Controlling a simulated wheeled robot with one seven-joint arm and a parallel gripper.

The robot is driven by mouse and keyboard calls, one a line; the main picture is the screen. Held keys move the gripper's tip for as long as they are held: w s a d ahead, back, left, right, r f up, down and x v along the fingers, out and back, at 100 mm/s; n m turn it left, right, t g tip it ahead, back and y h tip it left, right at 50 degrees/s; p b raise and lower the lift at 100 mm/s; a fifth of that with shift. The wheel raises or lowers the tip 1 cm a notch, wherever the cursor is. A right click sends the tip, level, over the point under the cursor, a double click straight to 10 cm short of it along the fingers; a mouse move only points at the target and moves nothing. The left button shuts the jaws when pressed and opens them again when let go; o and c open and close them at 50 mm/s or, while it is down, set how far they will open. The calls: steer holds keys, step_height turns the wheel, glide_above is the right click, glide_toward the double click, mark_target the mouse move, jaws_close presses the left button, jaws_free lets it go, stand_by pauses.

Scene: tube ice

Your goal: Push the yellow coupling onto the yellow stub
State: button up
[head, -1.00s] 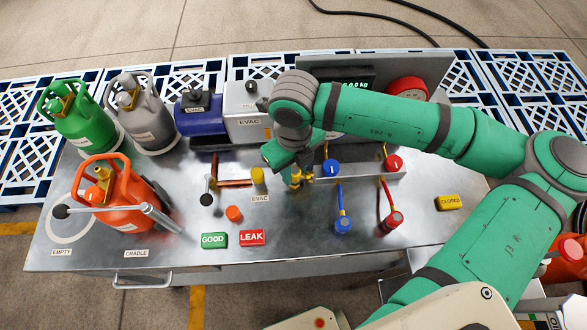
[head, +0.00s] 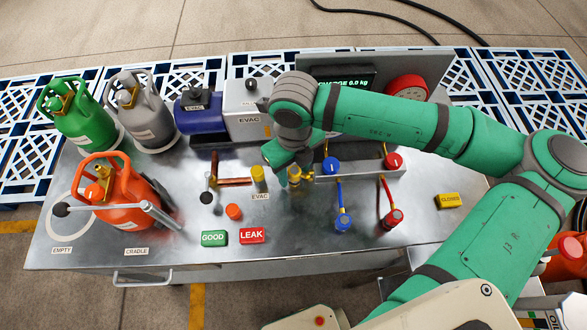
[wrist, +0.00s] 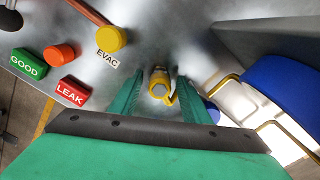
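The yellow stub (head: 258,178) stands upright on the bench behind the EVAC label. It also shows in the wrist view (wrist: 111,40), with nothing on its top. The yellow coupling (head: 295,176) is to its right, at the left end of the manifold block. In the wrist view the coupling (wrist: 159,87) sits between the two green fingers of my gripper (wrist: 159,78), with a gap visible on each side. My gripper (head: 285,168) looks open around or just above the coupling. Its fingertips are partly hidden in the head view.
The manifold (head: 365,172) carries blue and red knobs and hoses. A copper pipe (head: 236,182) and an orange cap (head: 234,212) lie near the stub. GOOD (head: 214,238) and LEAK (head: 252,236) blocks are in front. An orange cylinder (head: 125,195) stands left.

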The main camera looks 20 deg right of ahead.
stand_by(0.3)
step_height(320, 180, up, 11)
stand_by(0.5)
